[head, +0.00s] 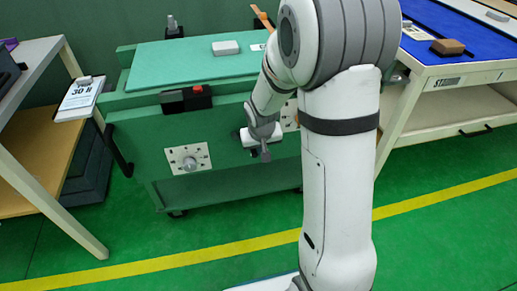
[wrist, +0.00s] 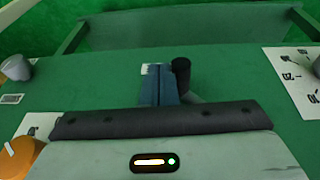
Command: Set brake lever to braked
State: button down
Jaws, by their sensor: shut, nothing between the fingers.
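My gripper (head: 265,154) is at the front face of the green cart, partly hidden behind my arm in the head view. In the wrist view its blue-grey fingers (wrist: 160,88) are together with nothing between them. A dark cylindrical grip on a grey stem (wrist: 181,75), which looks like the brake lever, stands close to the right of the fingers. I cannot tell whether they touch. A small white label (wrist: 150,69) lies just beyond the fingertips. The lever cannot be made out clearly in the head view.
The green cart (head: 128,120) carries a dial plate with a grey knob (head: 188,161) and a red button box (head: 197,90). A numbered plate (wrist: 298,78) is at right in the wrist view, an orange knob (wrist: 18,157) at lower left. Tables flank the cart.

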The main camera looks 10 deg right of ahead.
jog(key=shift+r, duration=0.1)
jog(key=shift+r+p, duration=0.6)
jog(key=shift+r, duration=0.15)
